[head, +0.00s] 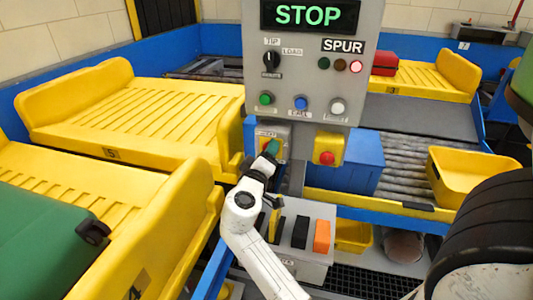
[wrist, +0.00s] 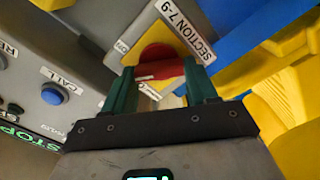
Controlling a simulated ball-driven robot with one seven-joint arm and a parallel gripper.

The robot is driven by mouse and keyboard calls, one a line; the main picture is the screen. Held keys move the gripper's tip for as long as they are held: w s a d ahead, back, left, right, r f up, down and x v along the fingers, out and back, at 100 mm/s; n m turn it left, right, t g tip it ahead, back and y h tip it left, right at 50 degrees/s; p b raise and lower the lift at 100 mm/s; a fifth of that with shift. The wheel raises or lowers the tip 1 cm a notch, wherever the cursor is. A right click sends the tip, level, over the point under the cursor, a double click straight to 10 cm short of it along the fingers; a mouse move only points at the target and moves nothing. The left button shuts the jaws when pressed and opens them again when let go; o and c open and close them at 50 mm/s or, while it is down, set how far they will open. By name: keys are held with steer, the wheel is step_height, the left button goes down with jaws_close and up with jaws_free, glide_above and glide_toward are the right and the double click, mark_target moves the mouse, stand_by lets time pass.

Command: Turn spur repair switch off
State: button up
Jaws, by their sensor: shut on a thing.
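The repair switch is a red handle (wrist: 165,70) on a red disc with a yellow plate (wrist: 176,32). A label reading SECTION 7-9 runs along the plate's edge. My gripper (wrist: 160,72) is shut on the red handle, with one green finger at each end of it.
The control panel (head: 309,90) shows STOP in green, with a pinkish-red lamp (head: 356,67) lit under SPUR. A red push button (head: 327,158) on a yellow box is just right of the switch. A lever box (head: 310,257) stands below. Yellow trays (head: 120,115) lie left.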

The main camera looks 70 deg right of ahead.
steer(key=shift+w+f+n+p, duration=0.1)
steer(key=shift+n+p, duration=0.5)
steer(key=shift+n, duration=1.1)
steer(key=shift+f+n+p, duration=0.1)
steer(key=shift+n+p, duration=0.45)
steer(key=shift+n, duration=1.15)
steer(key=o, duration=1.1)
steer(key=shift+c, duration=0.2)
steer(key=a+b, duration=0.1)
steer(key=a, duration=1)
steer(key=shift+s+b, duration=0.35)
steer(key=shift+s, duration=0.05)
